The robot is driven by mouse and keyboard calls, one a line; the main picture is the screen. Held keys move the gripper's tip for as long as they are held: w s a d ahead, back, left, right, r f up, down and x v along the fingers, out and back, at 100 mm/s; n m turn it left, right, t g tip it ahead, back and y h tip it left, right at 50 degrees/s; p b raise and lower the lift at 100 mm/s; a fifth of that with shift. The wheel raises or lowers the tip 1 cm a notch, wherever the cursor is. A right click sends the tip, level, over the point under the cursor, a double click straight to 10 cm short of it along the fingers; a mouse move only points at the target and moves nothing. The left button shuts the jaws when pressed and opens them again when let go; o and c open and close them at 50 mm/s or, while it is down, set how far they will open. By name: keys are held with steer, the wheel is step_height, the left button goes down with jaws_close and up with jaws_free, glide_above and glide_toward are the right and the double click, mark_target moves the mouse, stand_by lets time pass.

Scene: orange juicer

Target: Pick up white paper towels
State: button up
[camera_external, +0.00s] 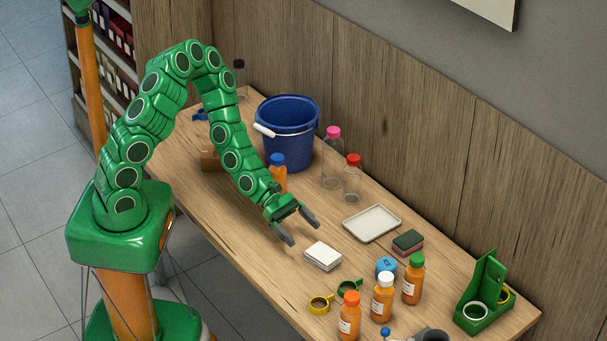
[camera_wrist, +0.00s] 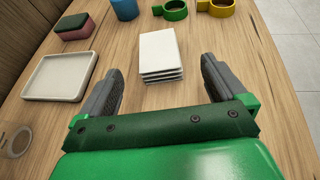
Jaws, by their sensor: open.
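The white paper towels (camera_external: 323,256) lie as a small folded stack on the wooden table, in front of the arm. In the wrist view the stack (camera_wrist: 161,55) is upper centre, just beyond the fingertips and between their lines. My gripper (camera_external: 301,231) is open and empty, with its two dark fingers spread. It is above the table, a little short of the stack. In the wrist view the gripper (camera_wrist: 162,75) frames the stack without touching it.
A white tray (camera_external: 371,223) and a green-and-red sponge (camera_external: 408,242) lie behind the towels. Orange juice bottles (camera_external: 382,298), green and yellow ring-handled cups (camera_external: 320,304) and a blue can (camera_external: 386,267) stand nearby. A blue bucket (camera_external: 287,133) and clear bottles (camera_external: 332,165) stand further back.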

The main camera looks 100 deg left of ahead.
mark_target(320, 252)
steer(key=shift+w+d+f, duration=0.3)
steer(key=shift+w, duration=0.1)
steer(key=shift+w+d+f, duration=0.1)
steer(key=shift+w, duration=0.05)
steer(key=shift+x, duration=0.85)
steer(key=shift+f+x, duration=0.2)
steer(key=shift+x, duration=1.5)
steer(key=shift+c, duration=0.3)
steer(key=c, duration=1)
